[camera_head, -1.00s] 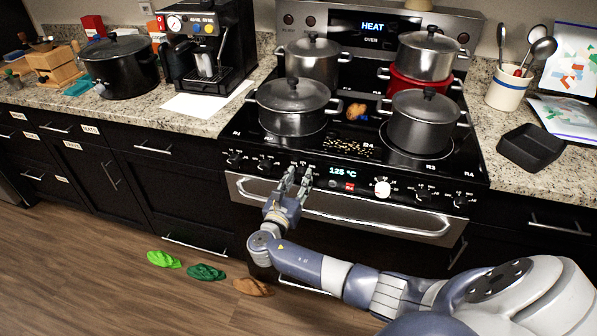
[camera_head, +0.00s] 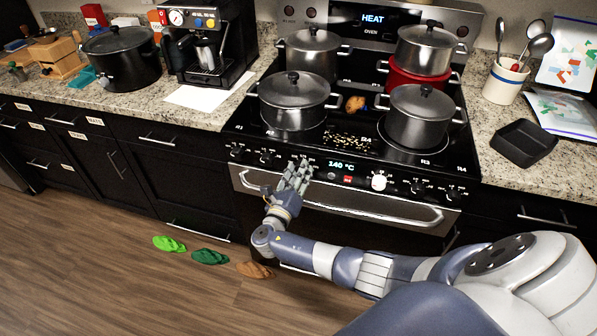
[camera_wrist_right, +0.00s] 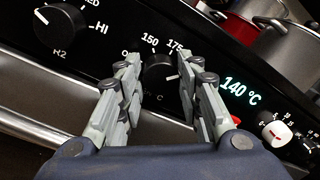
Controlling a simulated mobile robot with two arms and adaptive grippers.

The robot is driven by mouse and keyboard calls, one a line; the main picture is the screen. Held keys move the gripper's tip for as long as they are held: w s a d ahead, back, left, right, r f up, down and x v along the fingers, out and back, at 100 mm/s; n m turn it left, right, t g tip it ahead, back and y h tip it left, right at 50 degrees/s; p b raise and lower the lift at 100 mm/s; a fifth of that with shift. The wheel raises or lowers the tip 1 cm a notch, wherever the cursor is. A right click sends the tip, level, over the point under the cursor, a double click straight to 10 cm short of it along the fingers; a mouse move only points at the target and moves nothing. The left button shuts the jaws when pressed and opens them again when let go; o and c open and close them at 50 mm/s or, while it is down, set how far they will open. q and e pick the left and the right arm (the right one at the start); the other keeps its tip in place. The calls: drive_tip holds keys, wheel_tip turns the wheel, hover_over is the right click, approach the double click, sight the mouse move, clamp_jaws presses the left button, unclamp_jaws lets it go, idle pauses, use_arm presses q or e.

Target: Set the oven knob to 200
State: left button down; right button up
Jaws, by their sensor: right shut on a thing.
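The oven knob (camera_wrist_right: 158,76) is a small black dial with 150 and 175 printed above it; it sits between the fingers of my right gripper (camera_wrist_right: 166,84), which is shut on it. In the head view my right gripper (camera_head: 303,167) is at the stove's front panel and hides this knob. The display (camera_head: 342,165) reads 140 °C; it also shows in the wrist view (camera_wrist_right: 240,90). The knob's pointer and its 200 mark cannot be made out. My left gripper is not in view.
A white knob (camera_head: 379,182) sits right of the display. The black R2 burner knob (camera_wrist_right: 72,30) is left of my fingers. The oven handle (camera_head: 380,215) runs below the panel. Several pots, including a front-left one (camera_head: 294,103), stand on the cooktop.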

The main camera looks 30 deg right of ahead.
drive_tip(key=o, duration=1.1)
drive_tip(key=shift+c, duration=0.2)
drive_tip(key=v, duration=1.2)
drive_tip(key=shift+w, duration=0.1)
